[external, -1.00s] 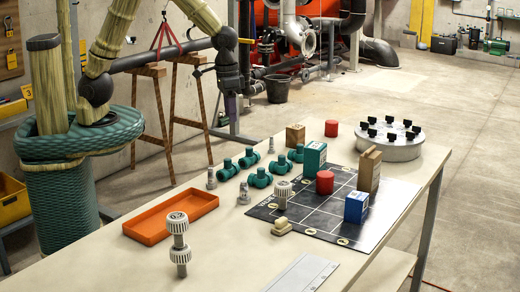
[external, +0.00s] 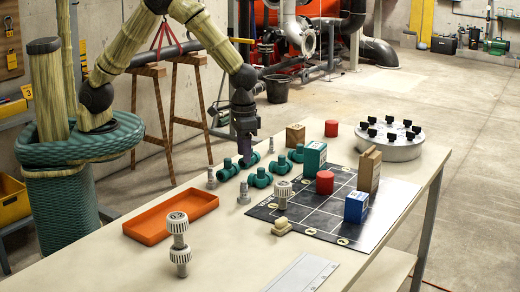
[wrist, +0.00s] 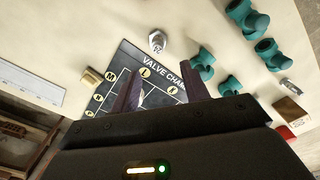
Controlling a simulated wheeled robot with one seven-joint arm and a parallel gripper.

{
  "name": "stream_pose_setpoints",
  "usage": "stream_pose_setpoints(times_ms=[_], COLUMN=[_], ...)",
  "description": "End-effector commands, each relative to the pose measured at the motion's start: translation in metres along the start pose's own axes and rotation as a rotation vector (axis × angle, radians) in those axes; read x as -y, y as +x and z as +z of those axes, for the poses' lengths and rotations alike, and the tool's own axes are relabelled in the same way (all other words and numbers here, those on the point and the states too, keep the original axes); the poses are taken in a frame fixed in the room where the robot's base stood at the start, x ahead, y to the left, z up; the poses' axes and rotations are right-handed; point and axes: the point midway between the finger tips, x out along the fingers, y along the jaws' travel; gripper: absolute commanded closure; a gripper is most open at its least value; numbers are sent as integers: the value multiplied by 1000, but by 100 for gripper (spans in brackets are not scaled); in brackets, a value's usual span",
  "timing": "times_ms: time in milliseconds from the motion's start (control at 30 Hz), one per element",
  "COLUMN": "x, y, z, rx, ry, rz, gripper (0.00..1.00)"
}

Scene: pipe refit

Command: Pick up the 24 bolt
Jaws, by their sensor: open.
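Several grey bolts stand on the table in the external view: one at the left (external: 211,178), one in front (external: 244,193) and one farther back (external: 271,145). Their numbers are too small to read, so I cannot tell which is the 24 bolt. My gripper (external: 245,162) points down over the table near the teal fittings. Its fingers (wrist: 163,92) are spread, with no bolt between them.
Teal pipe fittings (external: 260,178) stand close by. The black marked board (external: 297,222) holds a red cylinder (external: 325,182) and blocks. An orange tray (external: 171,217) and white ribbed knobs (external: 180,255) are at the front left. A round grey stand (external: 388,148) is at the back right.

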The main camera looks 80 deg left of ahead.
Motion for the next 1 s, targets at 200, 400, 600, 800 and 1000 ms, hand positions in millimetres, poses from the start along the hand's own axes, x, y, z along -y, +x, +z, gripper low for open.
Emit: stream_pose_setpoints(times_ms=[200, 400, 600, 800, 1000], x=[1, 0, 0, 0, -3], y=[39, 66, 69, 71, 90], z=[1, 0, 0, 0, 3], rx=[4, 1, -1, 0, 4], ry=[0, -1, 0, 0, 1], rz=[-2, -1, 1, 0, -2], gripper=[55, 55, 55, 55, 55])
